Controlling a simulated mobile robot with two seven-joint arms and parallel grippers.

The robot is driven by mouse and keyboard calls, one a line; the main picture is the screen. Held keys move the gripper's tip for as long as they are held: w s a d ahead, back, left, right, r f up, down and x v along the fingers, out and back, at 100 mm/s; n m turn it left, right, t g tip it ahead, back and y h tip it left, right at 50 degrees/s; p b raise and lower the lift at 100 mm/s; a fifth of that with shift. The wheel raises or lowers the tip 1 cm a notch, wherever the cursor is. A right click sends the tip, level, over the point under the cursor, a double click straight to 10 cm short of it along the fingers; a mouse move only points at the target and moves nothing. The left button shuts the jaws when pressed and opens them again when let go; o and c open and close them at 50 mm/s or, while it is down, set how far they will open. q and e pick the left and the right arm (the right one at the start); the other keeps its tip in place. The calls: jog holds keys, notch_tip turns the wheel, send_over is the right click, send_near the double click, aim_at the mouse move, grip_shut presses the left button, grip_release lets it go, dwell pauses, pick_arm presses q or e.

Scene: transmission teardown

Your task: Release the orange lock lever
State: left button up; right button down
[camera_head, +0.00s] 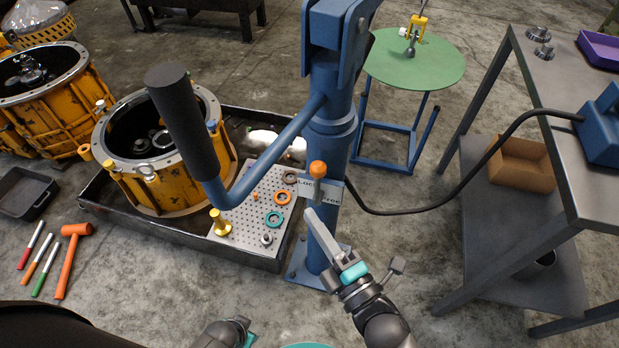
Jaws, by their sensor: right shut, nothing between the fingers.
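The orange lock lever (318,170) has a round orange knob on a short stem. It stands about upright on the blue column (332,135), in front of a white placard (331,193) lettered LOCK on the left and partly hidden lettering on the right. My right gripper (311,213) is shut and empty. Its grey fingertips point up just below and slightly left of the lever, apparently apart from it; depth is hard to judge. Part of my left arm (225,333) shows at the bottom edge, but its fingers are not visible.
A blue crank arm with a black grip (183,115) reaches left from the column. Yellow housings stand left, one in a black tray (190,238) beside a perforated plate (243,225). A black cable (440,205) runs right to a metal bench (575,110).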

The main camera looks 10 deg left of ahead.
aim_at(319, 182)
jog(key=f+b+x, duration=0.1)
jog(key=b+x, duration=0.1)
jog(key=x, duration=0.8)
pick_arm(q)
jog(key=shift+w+d+r+b, duration=0.15)
jog(key=shift+w+d+r, duration=0.55)
jog(key=shift+w+r, duration=0.2)
jog(key=shift+w+d+r+b, duration=0.15)
jog(key=shift+w+d+r, duration=0.6)
jog(key=shift+r, duration=0.25)
pick_arm(e)
jog(key=shift+w+d+r, duration=0.1)
jog(key=shift+w+d, duration=0.15)
jog(key=shift+d, duration=0.4)
jog(key=shift+w+d+r, duration=0.1)
jog(key=shift+w+d, duration=0.15)
jog(key=shift+d, duration=0.4)
jog(key=shift+w+d+r, duration=0.1)
jog(key=shift+w+d, duration=0.15)
jog(key=shift+d, duration=0.35)
